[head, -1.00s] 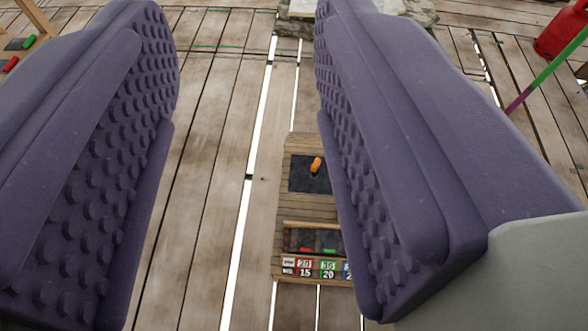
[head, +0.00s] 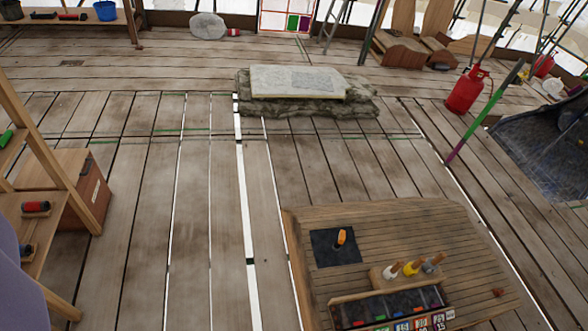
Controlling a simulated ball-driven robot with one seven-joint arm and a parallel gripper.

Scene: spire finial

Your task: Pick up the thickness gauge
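No object is clearly identifiable as the thickness gauge at this size. Candidates are on the low wooden table (head: 420,225) at lower right. An orange-handled item (head: 341,237) stands upright on a dark mat (head: 325,250) there. Small coloured pieces, such as a green one (head: 381,318), show in and along a compartmented tray (head: 338,300) at the table's front. Only a purple sliver of my gripper (head: 10,275) shows at the lower left edge. Its fingertips are out of frame, and it is far left of the table.
A wooden block (head: 392,284) with several handled tools stands beside the mat. A stone slab (head: 298,82) on rock lies beyond the table. A red gas cylinder (head: 467,90) and green-purple pole (head: 485,112) are at right. A wooden shelf (head: 45,215) is at left. Planks between are clear.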

